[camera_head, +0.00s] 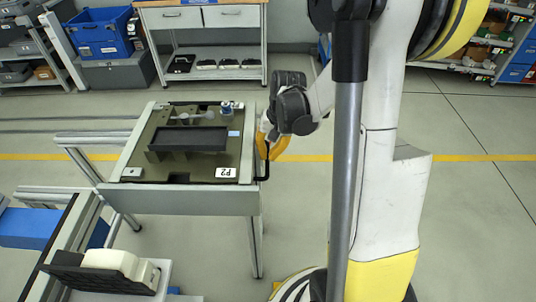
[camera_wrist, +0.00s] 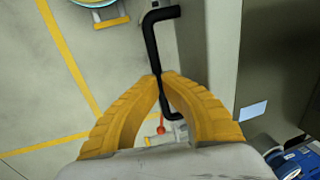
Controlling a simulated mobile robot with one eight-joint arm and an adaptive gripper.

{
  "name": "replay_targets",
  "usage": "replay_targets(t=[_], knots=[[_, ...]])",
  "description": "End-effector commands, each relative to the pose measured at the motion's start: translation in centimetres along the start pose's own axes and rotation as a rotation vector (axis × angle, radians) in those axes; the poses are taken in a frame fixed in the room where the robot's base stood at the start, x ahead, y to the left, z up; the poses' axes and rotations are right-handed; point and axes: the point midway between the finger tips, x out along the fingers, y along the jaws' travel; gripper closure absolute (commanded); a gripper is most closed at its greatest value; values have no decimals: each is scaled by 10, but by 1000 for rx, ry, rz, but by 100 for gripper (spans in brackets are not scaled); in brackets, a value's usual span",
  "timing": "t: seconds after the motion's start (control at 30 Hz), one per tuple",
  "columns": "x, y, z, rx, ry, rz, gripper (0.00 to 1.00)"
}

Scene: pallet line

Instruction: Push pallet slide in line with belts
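The pallet slide (camera_head: 196,200) is a grey-topped frame on legs, left of centre in the head view. It bears an olive pallet (camera_head: 133,158) marked P2, with a black tray (camera_head: 188,139) and small parts on it. A black bar handle (camera_head: 265,166) is on the slide's right side; it also shows in the wrist view (camera_wrist: 150,40). My gripper (camera_head: 268,150), with yellow fingers, is at this handle. In the wrist view my gripper (camera_wrist: 161,78) has its fingertips closed together around the handle's bar. Part of the bar is hidden between the fingertips.
Metal rails (camera_head: 92,139) run left from the slide. At bottom left, another line frame (camera_head: 70,222) stands near a blue surface (camera_head: 30,229) and a black-and-white object (camera_head: 115,265). A workbench (camera_head: 200,20) stands at the back. The floor right of my arm is clear.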

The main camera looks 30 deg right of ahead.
Motion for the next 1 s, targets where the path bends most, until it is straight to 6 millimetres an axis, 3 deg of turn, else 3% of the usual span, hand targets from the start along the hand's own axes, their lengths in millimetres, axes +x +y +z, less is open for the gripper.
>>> replay_targets(t=[0.27, 0.43, 1.0], knots=[[3, -8, 1, -3, -2, 0, 100], [8, -32, 2, -5, -4, 0, 100], [36, -182, 4, -7, -4, 1, 100]])
